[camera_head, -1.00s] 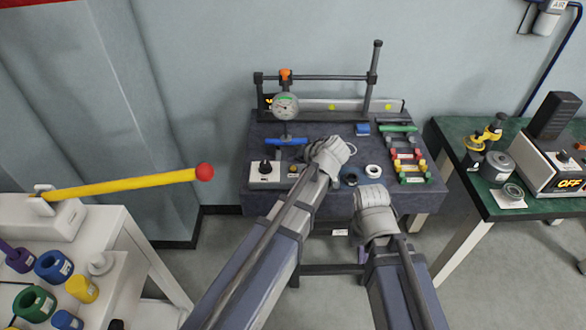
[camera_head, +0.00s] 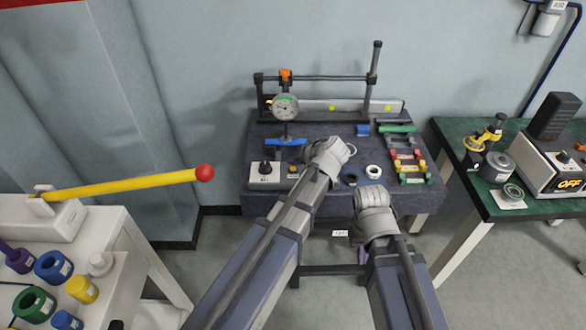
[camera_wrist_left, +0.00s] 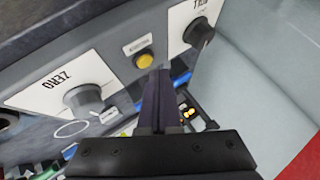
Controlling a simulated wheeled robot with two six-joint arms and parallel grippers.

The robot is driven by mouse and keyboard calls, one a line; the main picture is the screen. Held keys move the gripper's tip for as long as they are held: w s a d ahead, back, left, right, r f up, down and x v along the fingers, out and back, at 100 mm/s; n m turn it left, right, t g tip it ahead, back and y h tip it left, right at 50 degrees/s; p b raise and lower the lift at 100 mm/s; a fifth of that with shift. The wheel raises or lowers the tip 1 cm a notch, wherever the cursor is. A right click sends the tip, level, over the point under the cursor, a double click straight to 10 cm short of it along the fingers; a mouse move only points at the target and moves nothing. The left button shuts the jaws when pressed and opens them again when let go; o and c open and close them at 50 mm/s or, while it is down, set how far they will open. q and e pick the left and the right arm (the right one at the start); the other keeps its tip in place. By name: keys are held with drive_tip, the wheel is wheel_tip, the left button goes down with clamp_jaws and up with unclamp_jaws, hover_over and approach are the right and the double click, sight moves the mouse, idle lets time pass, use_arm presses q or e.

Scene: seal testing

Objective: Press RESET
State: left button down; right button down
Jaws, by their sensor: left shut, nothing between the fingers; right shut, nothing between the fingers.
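A small yellow button (camera_wrist_left: 144,61), with a label too small to read, sits on the panel between two dark knobs in the left wrist view. In the head view the button (camera_head: 293,170) is just left of my left wrist. My left gripper (camera_wrist_left: 160,77) is shut and empty, with its tips very close beside the button; whether they touch it I cannot tell. In the head view my left wrist (camera_head: 326,160) hides the fingers. My right gripper (camera_head: 370,197) is shut and empty at the table's front edge, its fingers mostly hidden.
The ZERO knob (camera_wrist_left: 84,101) and another knob (camera_wrist_left: 199,31) flank the button. A dial gauge (camera_head: 285,107) stands behind on the bench. A rack of coloured parts (camera_head: 408,165) is at right. A yellow lever (camera_head: 120,185) juts out at left.

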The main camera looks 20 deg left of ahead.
sight(295, 173)
idle(0.6)
use_arm(q)
drive_tip(key=shift+f+b, duration=0.45)
drive_tip(key=shift+f+b, duration=0.35)
drive_tip(key=shift+b, duration=0.05)
idle(0.5)
drive_tip(key=shift+r, duration=0.1)
drive_tip(key=shift+r+p, duration=0.7)
drive_tip(key=shift+p, duration=0.15)
wheel_tip(295, 173, up, 5)
drive_tip(key=p, duration=0.5)
